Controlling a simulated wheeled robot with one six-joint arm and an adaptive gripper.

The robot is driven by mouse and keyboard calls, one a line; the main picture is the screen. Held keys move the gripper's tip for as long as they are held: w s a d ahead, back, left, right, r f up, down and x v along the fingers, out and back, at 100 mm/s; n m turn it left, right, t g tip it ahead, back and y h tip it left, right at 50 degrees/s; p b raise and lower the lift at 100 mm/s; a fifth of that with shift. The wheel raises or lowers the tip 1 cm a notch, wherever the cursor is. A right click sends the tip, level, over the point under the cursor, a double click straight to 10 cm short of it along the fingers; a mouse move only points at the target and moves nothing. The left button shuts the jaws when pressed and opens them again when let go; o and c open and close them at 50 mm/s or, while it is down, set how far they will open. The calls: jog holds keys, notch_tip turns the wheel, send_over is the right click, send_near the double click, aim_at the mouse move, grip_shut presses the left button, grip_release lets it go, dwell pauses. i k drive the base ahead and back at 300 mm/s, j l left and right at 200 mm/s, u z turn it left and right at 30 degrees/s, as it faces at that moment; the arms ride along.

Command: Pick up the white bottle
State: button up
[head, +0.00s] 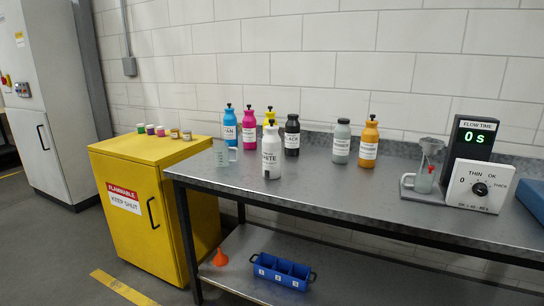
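My gripper is not in the head view.
Cyan (230,127), magenta (249,126), black (292,137), grey (341,141) and orange (369,144) bottles stand behind. A clear jug (222,155) is left of the white bottle. A flow timer (472,150) stands right. The bench front between is clear.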

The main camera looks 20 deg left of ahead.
aim_at(271, 142)
jog(key=i+j+u, duration=0.15)
jog(key=j, duration=0.35)
jog(key=i+j+u, duration=0.15)
jog(key=i+j, duration=0.15)
jog(key=j, duration=0.15)
jog(key=i+j+u, duration=0.1)
jog(key=i+j, duration=0.15)
jog(key=j, duration=0.15)
jog(key=i+j+u, duration=0.15)
jog(key=j, duration=0.3)
jog(key=i, duration=0.1)
